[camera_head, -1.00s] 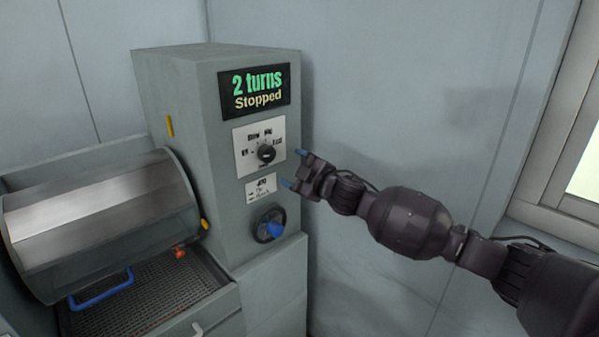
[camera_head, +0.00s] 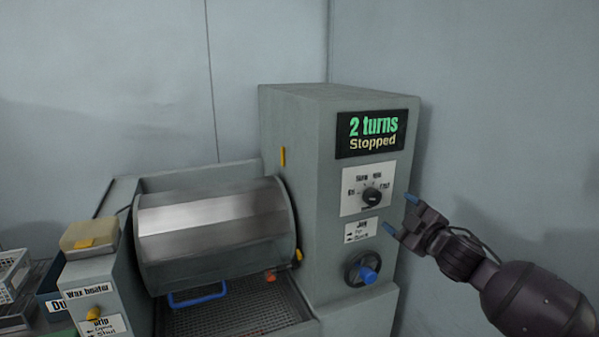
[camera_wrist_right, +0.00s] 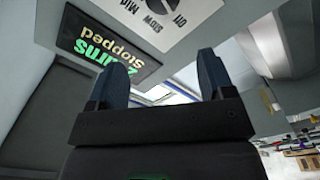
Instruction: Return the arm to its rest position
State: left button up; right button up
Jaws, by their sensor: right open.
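My right gripper (camera_head: 398,214) is open and empty, in front of the right part of the grey machine (camera_head: 310,190). Its blue-tipped fingers point left, near the black speed knob (camera_head: 372,196) and the jog label (camera_head: 361,230), apart from the knob as far as I can tell. In the right wrist view the two dark blue fingers (camera_wrist_right: 160,85) are spread with nothing between them. The display (camera_head: 377,136) reads "2 turns Stopped"; it also shows upside down in the right wrist view (camera_wrist_right: 105,50). My left gripper is not in view.
A black handwheel with a blue knob (camera_head: 365,270) sits below the gripper. The metal drum (camera_head: 215,230) lies left, over a mesh tray (camera_head: 250,310) with a blue handle (camera_head: 197,295). A wax heater box (camera_head: 92,285) stands further left. The wall on the right is clear.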

jog(key=s+a+f+m+g+h, duration=0.1)
jog(key=s+a+f+m+h, duration=0.15)
jog(key=s+f+m, duration=0.95)
jog(key=s+d+f+g+h, duration=0.2)
jog(key=s+f, duration=0.9)
jog(key=s, duration=0.1)
jog(key=s+d+f+m+g+h, duration=0.1)
jog(key=s+d+f+g+h, duration=0.1)
jog(key=s+f, duration=0.9)
jog(key=shift+s+d+f+m, duration=0.2)
jog(key=shift+s+f+m, duration=0.1)
jog(key=shift+s, duration=0.3)
